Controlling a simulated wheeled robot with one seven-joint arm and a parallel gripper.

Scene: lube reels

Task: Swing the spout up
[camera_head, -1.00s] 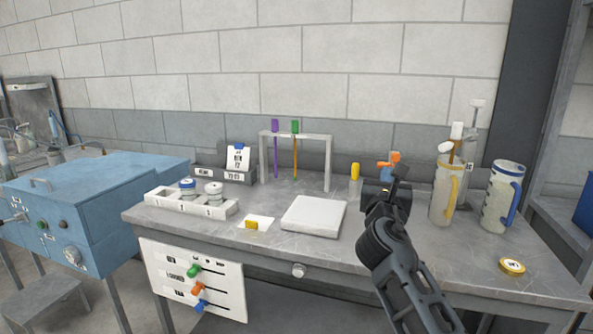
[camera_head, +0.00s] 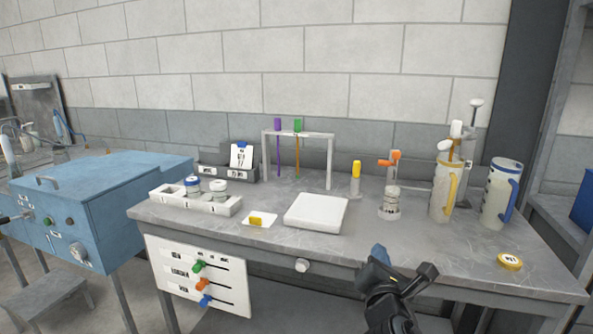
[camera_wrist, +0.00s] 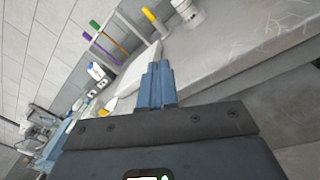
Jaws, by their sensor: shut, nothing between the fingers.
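A small pump-like container (camera_head: 389,203) with an orange spout (camera_head: 386,161) stands on the bench, right of centre. The spout is roughly level and points left from the top of the post.
Two tall jugs, one with a yellow handle (camera_head: 450,192) and one with a blue handle (camera_head: 513,194), stand right of the container. A yellow-capped bottle (camera_head: 355,179) stands left, beyond a white pad (camera_head: 316,212). A yellow tin (camera_head: 509,261) lies front right.

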